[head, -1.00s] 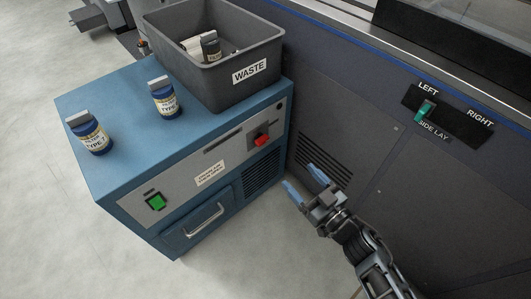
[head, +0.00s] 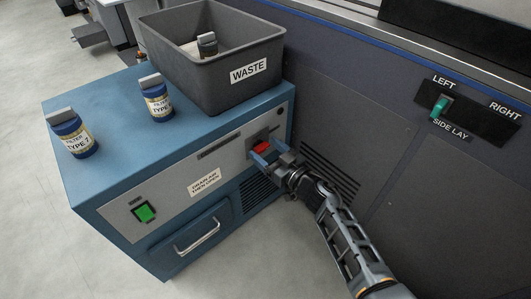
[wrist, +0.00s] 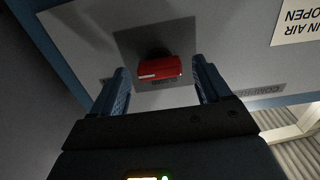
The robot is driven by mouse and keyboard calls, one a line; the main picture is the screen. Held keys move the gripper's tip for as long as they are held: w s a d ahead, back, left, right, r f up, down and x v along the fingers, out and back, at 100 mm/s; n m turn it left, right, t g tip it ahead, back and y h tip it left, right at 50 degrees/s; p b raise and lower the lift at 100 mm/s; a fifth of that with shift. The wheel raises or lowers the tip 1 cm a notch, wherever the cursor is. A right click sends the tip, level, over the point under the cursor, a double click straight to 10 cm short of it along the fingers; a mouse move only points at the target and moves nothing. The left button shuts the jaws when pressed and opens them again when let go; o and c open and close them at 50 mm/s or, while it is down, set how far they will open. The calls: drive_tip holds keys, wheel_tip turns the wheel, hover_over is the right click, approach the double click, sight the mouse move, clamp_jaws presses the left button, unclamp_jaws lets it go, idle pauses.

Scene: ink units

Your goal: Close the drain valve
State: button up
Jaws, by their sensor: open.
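The drain valve shows as a red handle (head: 261,147) on a dark square plate at the right of the blue unit's grey front panel. In the wrist view the red handle (wrist: 160,68) lies crosswise in the picture, just beyond and between my fingertips. My gripper (head: 264,155) is open in front of the handle, one blue finger to each side. In the wrist view my gripper (wrist: 163,86) holds nothing, and a gap shows between each finger and the handle. Whether the fingertips reach past the handle's face is hard to tell.
A WASTE bin (head: 218,84) and two filter bottles (head: 157,98) (head: 72,134) stand on the blue cabinet (head: 115,150). A green switch (head: 144,213) and a drawer handle (head: 198,236) are at lower left. The dark machine wall (head: 345,120) with the side lay switch (head: 438,107) stands close at right.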

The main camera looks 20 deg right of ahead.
drive_tip(key=shift+w+a, duration=0.15)
drive_tip(key=shift+w, duration=0.25)
drive_tip(key=shift+c, duration=0.2)
drive_tip(key=c, duration=1)
drive_tip(key=shift+r, duration=0.1)
